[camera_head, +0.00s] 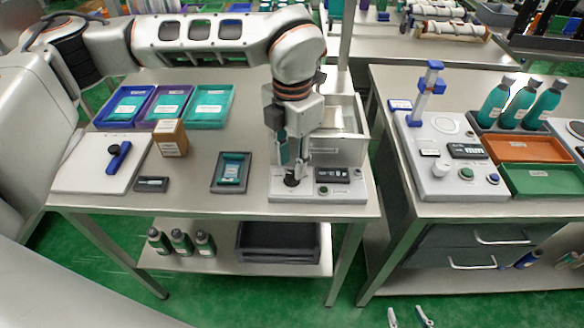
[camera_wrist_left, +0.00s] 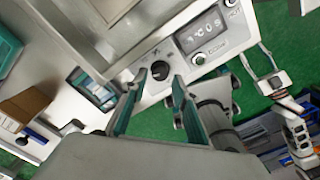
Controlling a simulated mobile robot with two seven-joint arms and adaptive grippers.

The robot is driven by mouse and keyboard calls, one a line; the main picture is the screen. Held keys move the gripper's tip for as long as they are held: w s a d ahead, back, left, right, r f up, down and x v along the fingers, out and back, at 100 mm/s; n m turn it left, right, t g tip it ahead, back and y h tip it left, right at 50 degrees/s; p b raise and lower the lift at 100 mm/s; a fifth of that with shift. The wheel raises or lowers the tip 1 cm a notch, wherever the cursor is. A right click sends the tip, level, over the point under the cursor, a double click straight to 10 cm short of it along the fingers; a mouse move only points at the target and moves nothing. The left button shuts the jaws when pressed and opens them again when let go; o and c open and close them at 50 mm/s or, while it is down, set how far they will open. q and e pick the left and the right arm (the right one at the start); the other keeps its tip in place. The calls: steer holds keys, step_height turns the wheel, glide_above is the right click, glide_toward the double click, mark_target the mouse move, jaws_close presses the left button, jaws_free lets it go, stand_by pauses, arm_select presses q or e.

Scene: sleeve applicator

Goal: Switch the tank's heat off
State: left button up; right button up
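The tank (camera_head: 335,125) is a pale box-shaped unit at the right end of the left table. Its front panel (camera_wrist_left: 146,95) carries a black knob (camera_wrist_left: 160,70), a dark display (camera_wrist_left: 201,31) and a small green button (camera_wrist_left: 199,59). The display characters are not clearly legible. My left gripper (camera_head: 291,180) points down at the knob. In the left wrist view its teal-lined fingers (camera_wrist_left: 154,86) are apart, with the knob just beyond and between the tips; contact cannot be told. My right gripper (camera_head: 408,318) shows only two separated fingertips at the bottom edge, with nothing between them.
A dark tray with a teal item (camera_head: 231,172) lies left of the tank. A brown box (camera_head: 171,138), a white board (camera_head: 75,178) and several coloured trays (camera_head: 208,107) stand further left. A second table (camera_head: 405,185) with another device stands right, across a gap.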

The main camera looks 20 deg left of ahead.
mark_target(292, 175)
arm_select(q)
step_height(292, 175, up, 9)
steer(key=shift+f, duration=0.15)
steer(key=shift+s+f, duration=0.1)
stand_by(0.5)
